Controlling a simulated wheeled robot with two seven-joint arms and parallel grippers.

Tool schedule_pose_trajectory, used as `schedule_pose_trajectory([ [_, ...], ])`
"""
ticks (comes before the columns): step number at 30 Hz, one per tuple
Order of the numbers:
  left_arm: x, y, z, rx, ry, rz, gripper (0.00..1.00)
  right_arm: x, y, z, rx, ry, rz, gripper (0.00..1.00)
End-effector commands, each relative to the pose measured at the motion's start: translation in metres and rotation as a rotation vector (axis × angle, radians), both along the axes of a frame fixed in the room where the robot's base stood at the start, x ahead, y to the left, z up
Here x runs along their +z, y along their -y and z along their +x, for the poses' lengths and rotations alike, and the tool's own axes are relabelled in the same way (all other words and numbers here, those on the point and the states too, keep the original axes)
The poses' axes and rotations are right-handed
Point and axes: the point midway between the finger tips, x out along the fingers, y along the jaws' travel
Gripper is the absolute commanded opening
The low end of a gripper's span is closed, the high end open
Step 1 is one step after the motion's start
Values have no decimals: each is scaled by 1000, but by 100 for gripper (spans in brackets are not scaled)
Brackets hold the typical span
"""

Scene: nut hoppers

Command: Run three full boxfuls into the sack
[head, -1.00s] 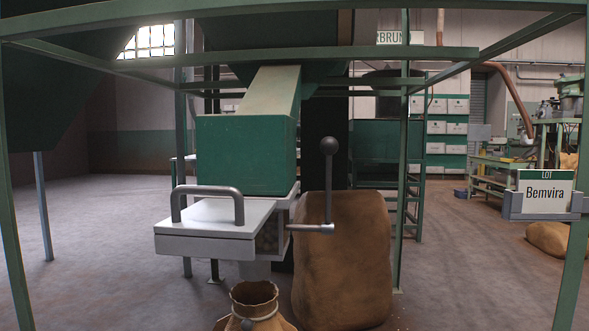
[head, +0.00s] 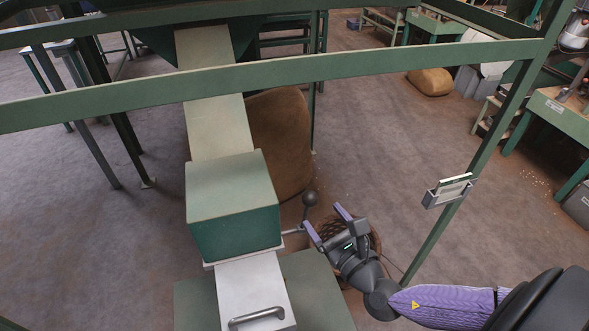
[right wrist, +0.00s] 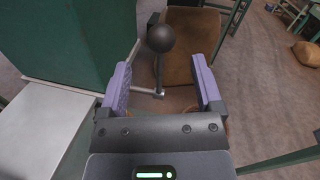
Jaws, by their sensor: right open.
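The green metal box (head: 233,222) stands at the foot of a pale sloping chute (head: 216,110). A white slide plate (head: 252,284) with a grey bar handle (head: 257,316) sticks out of its near side. A lever with a dark ball knob (head: 310,198) stands upright beside the box. My right gripper (head: 327,222) is open and empty at the lever. In the right wrist view the ball knob (right wrist: 160,38) and rod appear just beyond and between the open fingers (right wrist: 160,75), apart from them. A brown sack-like rim (head: 375,240) shows partly behind my gripper. My left gripper is out of view.
A large full brown sack (head: 280,140) stands behind the box. Open floor lies on both sides.

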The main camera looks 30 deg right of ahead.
Motion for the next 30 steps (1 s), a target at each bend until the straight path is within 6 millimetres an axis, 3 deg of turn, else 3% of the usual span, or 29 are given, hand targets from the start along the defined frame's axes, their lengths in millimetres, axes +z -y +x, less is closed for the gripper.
schedule_pose_trajectory([
  [6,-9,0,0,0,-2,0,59,-3,3,51,-5,5,6,83],
  [10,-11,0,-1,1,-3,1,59,-3,3,72,-4,3,6,83],
  [15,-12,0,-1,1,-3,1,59,-2,4,85,-4,0,7,83],
  [23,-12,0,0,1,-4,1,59,-2,4,86,-4,0,8,83],
  [30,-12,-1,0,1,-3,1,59,-2,4,86,-4,0,8,33],
])
